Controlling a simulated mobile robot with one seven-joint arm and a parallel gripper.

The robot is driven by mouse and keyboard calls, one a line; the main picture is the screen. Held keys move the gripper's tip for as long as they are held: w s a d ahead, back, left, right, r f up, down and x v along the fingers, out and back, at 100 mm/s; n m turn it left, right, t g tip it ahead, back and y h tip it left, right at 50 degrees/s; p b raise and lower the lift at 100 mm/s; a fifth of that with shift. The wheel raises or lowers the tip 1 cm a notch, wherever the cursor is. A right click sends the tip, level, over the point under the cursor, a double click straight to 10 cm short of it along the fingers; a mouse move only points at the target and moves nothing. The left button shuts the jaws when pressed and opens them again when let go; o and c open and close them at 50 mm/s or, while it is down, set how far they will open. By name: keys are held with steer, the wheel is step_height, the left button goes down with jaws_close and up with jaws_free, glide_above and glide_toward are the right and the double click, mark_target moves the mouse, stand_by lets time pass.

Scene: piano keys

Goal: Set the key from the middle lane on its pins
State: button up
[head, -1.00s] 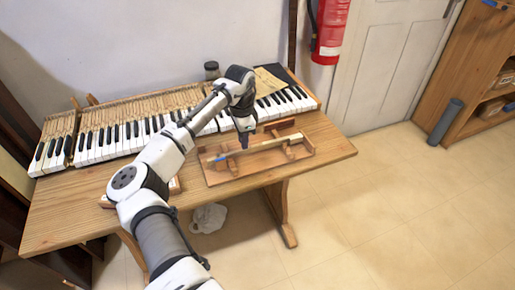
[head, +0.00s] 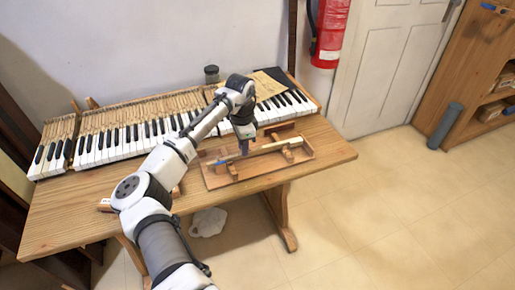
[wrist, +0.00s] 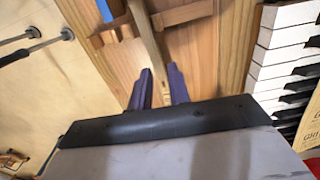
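The wooden tray (head: 222,182) stands at the right part of the table, with wooden rests in it. A long pale wooden key (head: 268,147) lies across the rests, and in the wrist view the key (wrist: 150,45) runs up between my two fingers. My gripper (head: 244,150) is low over the tray, pointing down at the key. In the wrist view my gripper (wrist: 159,75) has its purple fingers apart, one on each side of the key; I cannot see contact. A blue patch (head: 221,161) shows near the tray's left end. The pins cannot be made out.
The keyboard (head: 110,140) lies along the table's back, with white keys (wrist: 280,55) close to my gripper's right in the wrist view. My arm hides part of it. A dark jar (head: 211,74) stands behind.

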steer(key=shift+f, duration=0.6)
jaws_close()
